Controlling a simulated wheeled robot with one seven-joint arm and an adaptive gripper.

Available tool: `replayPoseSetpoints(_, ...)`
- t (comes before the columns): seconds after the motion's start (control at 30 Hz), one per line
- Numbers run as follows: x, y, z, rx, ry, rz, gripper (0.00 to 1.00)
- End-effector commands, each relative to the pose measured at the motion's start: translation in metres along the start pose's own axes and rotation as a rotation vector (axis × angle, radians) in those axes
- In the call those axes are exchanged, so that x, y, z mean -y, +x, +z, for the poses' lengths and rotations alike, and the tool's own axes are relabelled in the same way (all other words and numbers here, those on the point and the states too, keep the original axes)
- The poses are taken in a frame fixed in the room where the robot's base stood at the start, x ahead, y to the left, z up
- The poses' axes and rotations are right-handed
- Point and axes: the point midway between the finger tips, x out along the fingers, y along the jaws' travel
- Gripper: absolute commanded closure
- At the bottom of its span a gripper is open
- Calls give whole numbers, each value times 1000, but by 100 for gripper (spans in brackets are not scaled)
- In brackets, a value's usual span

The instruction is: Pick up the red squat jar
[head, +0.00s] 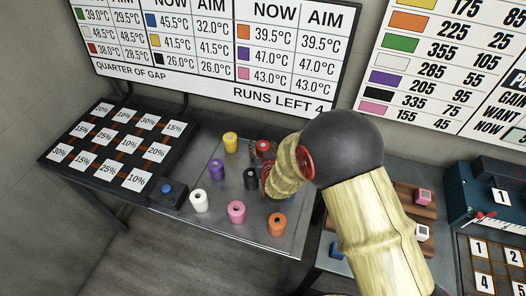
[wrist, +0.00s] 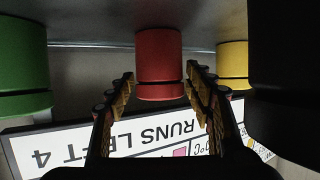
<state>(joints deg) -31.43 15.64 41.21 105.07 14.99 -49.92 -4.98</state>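The red squat jar (head: 263,147) stands upright near the back of the grey metal table, partly hidden by my gripper. In the wrist view the picture is upside down, and the red jar (wrist: 158,55) is centred ahead with its dark seam and cap end lower in the picture. My gripper (wrist: 160,82) is open, with one fingertip on each side of the jar and a narrow gap showing at both sides. I cannot tell how deep the jar sits between the fingers. In the head view my gripper (head: 272,165) is low over the table, beside the red jar.
A green jar (wrist: 22,60) and a yellow jar (wrist: 233,62) flank the red one. A black jar (head: 251,180) is close to my gripper. Purple (head: 216,169), white (head: 199,201), pink (head: 236,212) and orange (head: 277,224) jars stand nearer. A sign board (head: 215,100) rises behind.

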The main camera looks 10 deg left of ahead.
Motion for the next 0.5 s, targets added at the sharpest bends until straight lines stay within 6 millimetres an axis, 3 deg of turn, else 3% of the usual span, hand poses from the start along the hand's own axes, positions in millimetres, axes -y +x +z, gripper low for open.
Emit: replayPoseSetpoints(0.5,0,0,0,0,0,0,79)
